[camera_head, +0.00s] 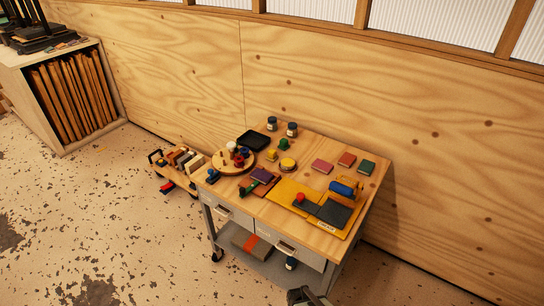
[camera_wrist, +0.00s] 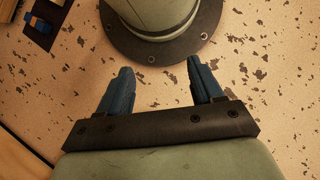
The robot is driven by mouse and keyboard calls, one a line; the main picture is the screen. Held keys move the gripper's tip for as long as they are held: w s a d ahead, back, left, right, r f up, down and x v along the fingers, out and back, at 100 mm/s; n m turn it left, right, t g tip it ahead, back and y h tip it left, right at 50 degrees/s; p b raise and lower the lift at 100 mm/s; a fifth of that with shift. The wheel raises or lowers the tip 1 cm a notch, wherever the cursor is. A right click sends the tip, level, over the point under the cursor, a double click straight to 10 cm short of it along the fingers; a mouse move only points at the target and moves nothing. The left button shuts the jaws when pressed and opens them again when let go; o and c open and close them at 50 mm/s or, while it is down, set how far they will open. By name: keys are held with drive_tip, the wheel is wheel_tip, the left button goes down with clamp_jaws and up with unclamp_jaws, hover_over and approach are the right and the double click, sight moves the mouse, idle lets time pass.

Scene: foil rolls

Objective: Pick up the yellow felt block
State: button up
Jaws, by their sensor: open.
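My gripper (camera_wrist: 165,82) shows in the wrist view with its two blue fingers wide apart and nothing between them. It points down over the speckled floor, away from the table. In the head view, a dark part of my arm shows at the bottom edge. The wooden cart top (camera_head: 225,192) bears several small coloured things. I cannot say for sure which is the yellow felt block. A small yellow piece (camera_head: 271,155) stands near the back, with a round yellow-topped thing (camera_head: 287,164) to its right. A flat yellow mat (camera_head: 284,192) lies at the front right.
A blue roll (camera_head: 343,189) and a red piece (camera_head: 300,198) are at the mat. Pink (camera_head: 322,166), red (camera_head: 346,160) and green (camera_head: 367,167) blocks lie behind it. A black tray (camera_head: 253,140) and dark jars (camera_head: 292,129) stand at the back. A plywood wall (camera_head: 400,120) rises behind.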

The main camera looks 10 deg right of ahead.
drive_tip(key=w+a+r+t, duration=0.1)
drive_tip(key=w+a+t, duration=0.3)
drive_tip(key=w, duration=0.5)
drive_tip(key=w+a+r+t, duration=0.1)
drive_tip(key=w+a, duration=0.5)
drive_tip(key=w, duration=0.4)
drive_tip(key=w+a+r+t, duration=0.1)
drive_tip(key=w+a+t, duration=0.3)
drive_tip(key=w, duration=0.5)
drive_tip(key=w+a+r+m+t+y, duration=0.55)
drive_tip(key=w+a+r, duration=1.35)
drive_tip(key=w+r, duration=0.4)
drive_tip(key=w+d+r+m+t, duration=0.1)
drive_tip(key=w+d+r+m, duration=0.55)
drive_tip(key=w+r, duration=0.4)
drive_tip(key=w+d+r+m+t, duration=0.1)
drive_tip(key=w+d+r+m, duration=0.55)
drive_tip(key=w+r, duration=0.35)
drive_tip(key=m+g+h, duration=0.2)
drive_tip(key=m+g, duration=0.6)
approach(272, 151)
drive_tip(key=shift+n+t, duration=0.25)
drive_tip(key=shift+t, duration=0.1)
drive_tip(key=x, duration=1)
drive_tip(key=shift+s+f, duration=0.1)
drive_tip(key=shift+s, duration=0.05)
drive_tip(key=c, duration=0.9)
